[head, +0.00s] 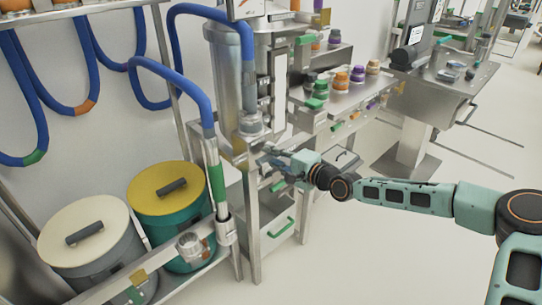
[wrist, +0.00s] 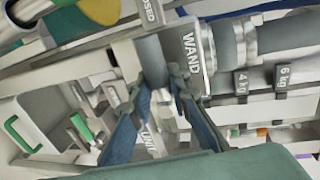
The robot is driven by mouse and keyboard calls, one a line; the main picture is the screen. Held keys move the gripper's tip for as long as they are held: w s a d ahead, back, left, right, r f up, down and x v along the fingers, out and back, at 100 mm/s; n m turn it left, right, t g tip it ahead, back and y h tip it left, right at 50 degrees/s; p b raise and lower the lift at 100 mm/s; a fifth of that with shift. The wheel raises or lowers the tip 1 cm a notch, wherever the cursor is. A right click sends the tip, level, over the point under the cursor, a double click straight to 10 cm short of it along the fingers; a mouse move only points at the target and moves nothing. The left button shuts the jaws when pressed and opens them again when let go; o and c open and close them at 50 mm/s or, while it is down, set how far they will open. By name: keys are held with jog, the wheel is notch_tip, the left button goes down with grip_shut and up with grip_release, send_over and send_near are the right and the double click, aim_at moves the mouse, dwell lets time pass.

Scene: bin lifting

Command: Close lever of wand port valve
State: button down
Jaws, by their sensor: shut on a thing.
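My gripper (head: 268,158) is at the steel column's lower outlet in the head view. A tag ending in "OSED" (wrist: 151,12) is just above. In the head view the lever is too small to make out.
A blue hose (head: 185,78) runs down to the left of the column (head: 222,65). A yellow-lidded bin (head: 160,188) and a cream-lidded bin (head: 82,232) stand at lower left. Shelves with coloured jars (head: 340,82) are behind the gripper.

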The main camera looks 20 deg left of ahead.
jog(key=c, duration=1.8)
grip_release()
jog(key=v, duration=1.2)
